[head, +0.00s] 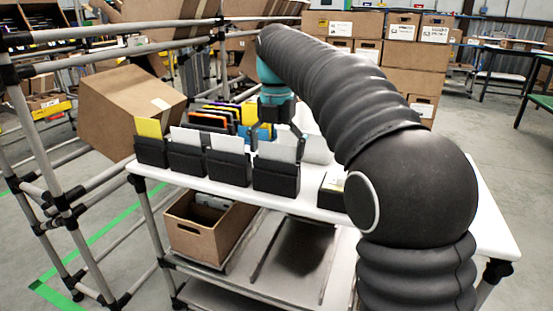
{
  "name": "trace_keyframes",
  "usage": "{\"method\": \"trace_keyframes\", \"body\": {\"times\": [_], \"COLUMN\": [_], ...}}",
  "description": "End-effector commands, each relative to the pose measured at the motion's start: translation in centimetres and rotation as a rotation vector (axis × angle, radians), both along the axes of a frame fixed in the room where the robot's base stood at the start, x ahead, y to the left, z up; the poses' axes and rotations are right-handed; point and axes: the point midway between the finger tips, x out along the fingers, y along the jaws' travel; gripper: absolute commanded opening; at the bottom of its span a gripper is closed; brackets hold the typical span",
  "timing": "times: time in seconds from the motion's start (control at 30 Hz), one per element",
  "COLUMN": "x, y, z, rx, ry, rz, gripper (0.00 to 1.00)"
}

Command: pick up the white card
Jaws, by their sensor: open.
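Several white cards stand upright in black holders along the front of the white table (400,220). One white card (227,143) is in a middle holder, another white card (186,135) is to its left, and a wider pale card (276,152) is to its right. Another pale card (317,150) shows farther right, partly behind the arm. I cannot tell which white card the task means. My gripper (281,129) is open and empty above and behind the wider pale card. Its fingertips are small and partly hidden.
A yellow card (149,128) stands in the leftmost front holder. Coloured items (212,116) stand in a row behind. A tilted brown carton (130,108) is at the left, beside metal pipe racks. A cardboard box (205,235) sits on the lower shelf.

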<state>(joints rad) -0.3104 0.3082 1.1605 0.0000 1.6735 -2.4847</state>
Motion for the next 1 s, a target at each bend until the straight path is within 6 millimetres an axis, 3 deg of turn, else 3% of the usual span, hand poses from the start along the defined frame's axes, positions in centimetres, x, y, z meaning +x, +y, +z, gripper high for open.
{"method": "trace_keyframes", "body": {"times": [0.17, 0.27, 0.4, 0.73, 1.0], "x": [0.0, 0.0, 0.0, 0.0, 0.0], "y": [0.0, 0.0, 0.0, 0.0, 0.0], "z": [0.0, 0.0, 0.0, 0.4, 2.2], "rx": [0.001, 0.000, 0.000, 0.000, 0.001], "ry": [-0.001, 0.000, 0.000, 0.000, -0.001], "rz": [0.000, 0.000, 0.000, 0.000, -0.001], "gripper": [1.00, 0.79, 0.76, 0.76, 0.76]}}
